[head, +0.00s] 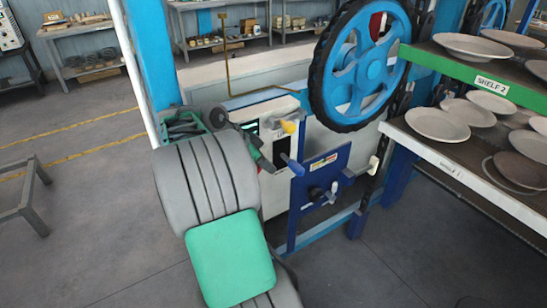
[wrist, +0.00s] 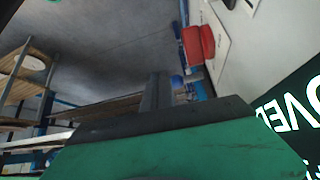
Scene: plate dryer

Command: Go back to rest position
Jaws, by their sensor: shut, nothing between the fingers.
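My gripper (head: 264,162) shows beside my grey and green arm, in front of the white control panel (head: 275,200) of the plate dryer. In the wrist view, its dark fingers (wrist: 158,88) are together with nothing between them, above the green gripper body. No plate is in my gripper. The tip's exact gap to the panel is hard to judge. A red part (wrist: 197,45) on a pale surface shows near the fingers in the wrist view.
A yellow knob (head: 289,127), a blue lever (head: 292,165) and a blue door (head: 322,180) are close on the right. A large blue-spoked wheel (head: 362,62) stands above. Shelves with plates (head: 437,124) are at right. Open floor (head: 90,230) lies left.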

